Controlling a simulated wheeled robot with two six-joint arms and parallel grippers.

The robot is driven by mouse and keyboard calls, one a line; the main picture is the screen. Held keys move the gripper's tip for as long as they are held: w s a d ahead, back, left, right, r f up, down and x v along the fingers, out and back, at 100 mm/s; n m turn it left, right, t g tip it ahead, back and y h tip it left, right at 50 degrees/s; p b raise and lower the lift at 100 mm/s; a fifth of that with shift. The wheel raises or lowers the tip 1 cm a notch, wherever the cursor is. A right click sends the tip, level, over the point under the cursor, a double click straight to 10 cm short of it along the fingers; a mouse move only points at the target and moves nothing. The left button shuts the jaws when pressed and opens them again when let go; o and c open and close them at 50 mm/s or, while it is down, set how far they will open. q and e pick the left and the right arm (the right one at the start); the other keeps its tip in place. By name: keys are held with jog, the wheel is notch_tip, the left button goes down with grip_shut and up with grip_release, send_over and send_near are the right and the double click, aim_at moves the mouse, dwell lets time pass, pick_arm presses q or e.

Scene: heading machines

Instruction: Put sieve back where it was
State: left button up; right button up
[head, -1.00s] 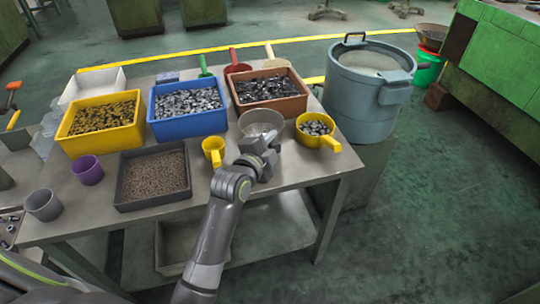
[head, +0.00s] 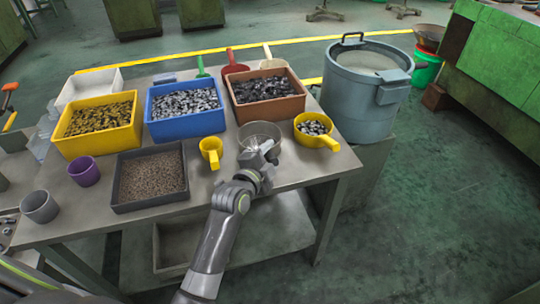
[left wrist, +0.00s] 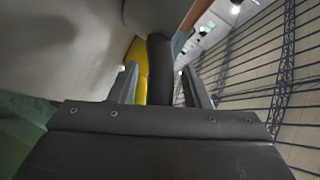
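The sieve (head: 258,134), a round greyish see-through mesh bowl, is at the front right of the table, between two yellow scoops. My left gripper (head: 268,152) is at its near right side, overlapping its rim in the head view. In the left wrist view, the fingers of my left gripper (left wrist: 162,88) stand apart with a dark handle (left wrist: 159,65) between them; narrow gaps show on both sides. The handle appears to be the sieve's. Whether the sieve rests fully on the table is hard to tell. My right gripper is not in view.
A yellow scoop (head: 211,151) stands left of the sieve and a filled yellow scoop (head: 314,129) right of it. Yellow (head: 97,140), blue (head: 187,127) and brown (head: 271,108) bins are behind. A dark tray (head: 152,204) lies at front left; a large drum (head: 364,100) stands right.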

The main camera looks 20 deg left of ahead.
pick_arm(q)
jog(key=shift+r, duration=0.15)
jog(key=v, duration=1.2)
jog(key=shift+b, duration=0.35)
